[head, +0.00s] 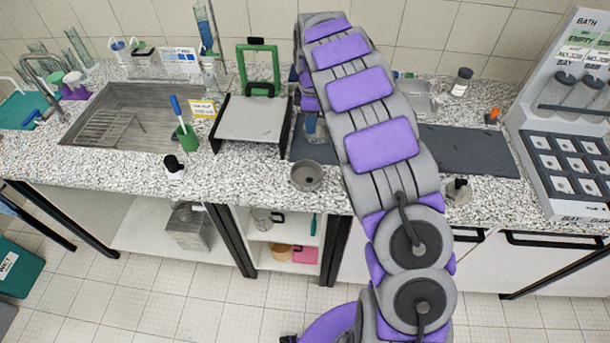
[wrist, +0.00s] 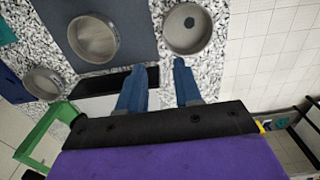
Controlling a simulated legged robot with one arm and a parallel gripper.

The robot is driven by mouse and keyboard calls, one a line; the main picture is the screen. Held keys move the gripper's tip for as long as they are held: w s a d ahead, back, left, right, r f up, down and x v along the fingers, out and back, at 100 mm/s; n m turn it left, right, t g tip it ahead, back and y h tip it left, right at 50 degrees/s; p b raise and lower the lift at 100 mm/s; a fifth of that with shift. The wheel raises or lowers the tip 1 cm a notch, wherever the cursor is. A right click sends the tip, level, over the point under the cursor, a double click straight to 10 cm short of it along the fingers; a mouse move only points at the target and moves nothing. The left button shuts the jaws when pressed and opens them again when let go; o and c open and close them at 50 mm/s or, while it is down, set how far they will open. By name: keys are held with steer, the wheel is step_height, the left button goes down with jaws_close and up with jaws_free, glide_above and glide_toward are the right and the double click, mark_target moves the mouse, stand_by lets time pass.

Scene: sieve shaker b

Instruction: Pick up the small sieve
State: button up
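In the wrist view, several round metal pans or sieves show. One pan (wrist: 93,38) sits on a dark mat, one with a dark spot in its middle (wrist: 187,28) is on the speckled counter, and a smaller-looking one (wrist: 43,83) is at the left. I cannot tell for sure which is the small sieve. In the head view, a round metal pan (head: 307,176) sits near the counter's front edge. My gripper's two blue fingers (wrist: 159,66) are apart with nothing between them, below the dark-spotted pan in the picture. In the head view my arm hides much of the gripper area.
A sink (head: 135,112), a black-framed stand (head: 253,118) and a green frame (head: 258,62) are left of my arm. A dark mat (head: 465,150) lies to its right, beside a rack with several compartments (head: 568,165). A dark-lidded jar (head: 461,82) stands at the back.

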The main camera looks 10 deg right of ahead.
steer(key=b, duration=0.1)
glide_toward(306, 176)
steer(key=w+d, duration=0.2)
steer(key=w, duration=0.2)
steer(key=f, duration=0.2)
steer(key=f+b, duration=0.1)
steer(key=f, duration=0.2)
steer(key=shift+a+f+b, duration=0.3)
steer(key=shift+b, duration=0.05)
steer(key=shift+c, duration=0.5)
jaws_close()
